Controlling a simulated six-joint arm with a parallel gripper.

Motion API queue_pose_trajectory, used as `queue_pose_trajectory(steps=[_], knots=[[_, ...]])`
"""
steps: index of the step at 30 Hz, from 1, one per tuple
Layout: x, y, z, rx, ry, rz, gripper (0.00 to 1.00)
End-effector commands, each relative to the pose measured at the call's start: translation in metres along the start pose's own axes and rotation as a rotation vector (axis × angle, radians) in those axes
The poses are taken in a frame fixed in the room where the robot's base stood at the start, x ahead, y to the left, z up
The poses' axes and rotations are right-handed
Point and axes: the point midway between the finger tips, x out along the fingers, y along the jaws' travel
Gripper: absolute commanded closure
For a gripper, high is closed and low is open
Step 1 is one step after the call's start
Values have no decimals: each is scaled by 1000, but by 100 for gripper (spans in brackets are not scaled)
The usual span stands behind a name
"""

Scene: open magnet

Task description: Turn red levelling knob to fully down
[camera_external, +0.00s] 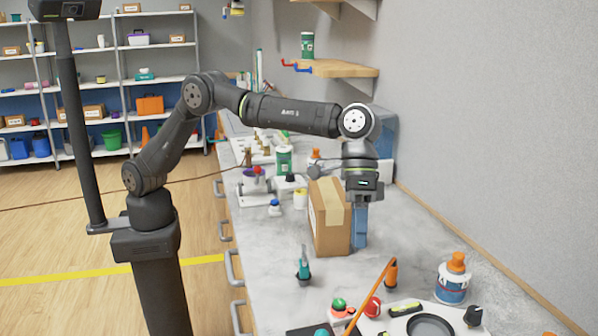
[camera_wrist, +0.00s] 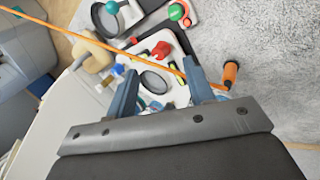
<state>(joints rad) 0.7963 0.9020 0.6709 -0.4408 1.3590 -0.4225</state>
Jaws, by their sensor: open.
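The red knob (camera_external: 372,307) shows near the bottom of the external view, on the bench next to a light panel. In the wrist view a red knob (camera_wrist: 161,50) sits on the panel (camera_wrist: 190,72), just above the dark round dish. Its turn position is too small to read. My gripper (camera_external: 361,243) points down beside the cardboard box, farther back along the bench than the knob. In the wrist view its blue fingers (camera_wrist: 162,88) are apart with nothing held between them. The knob lies beyond the fingertips, apart from them.
The cardboard box (camera_external: 326,222) stands close left of my gripper. A thin orange rod (camera_external: 372,289) slants up beside the red knob and crosses the wrist view. A green-topped knob (camera_external: 338,304), dark dish (camera_external: 430,326) and orange-capped jar (camera_external: 453,283) stand nearby. The wall bounds the right.

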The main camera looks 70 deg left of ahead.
Motion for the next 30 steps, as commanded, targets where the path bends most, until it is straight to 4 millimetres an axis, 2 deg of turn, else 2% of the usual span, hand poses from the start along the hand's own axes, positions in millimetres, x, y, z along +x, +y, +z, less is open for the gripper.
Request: queue_pose_trajectory(steps=[1, 6, 10, 14, 20, 30], knots=[[-7, 12, 8, 137, 44, -46, 52], [-29, 36, 19, 532, 151, -201, 52], [-40, 45, 23, 695, 187, -273, 52], [-41, 46, 22, 747, 198, -298, 52], [-15, 41, 15, 747, 196, -298, 52], [56, 26, -6, 744, 195, -298, 52]])
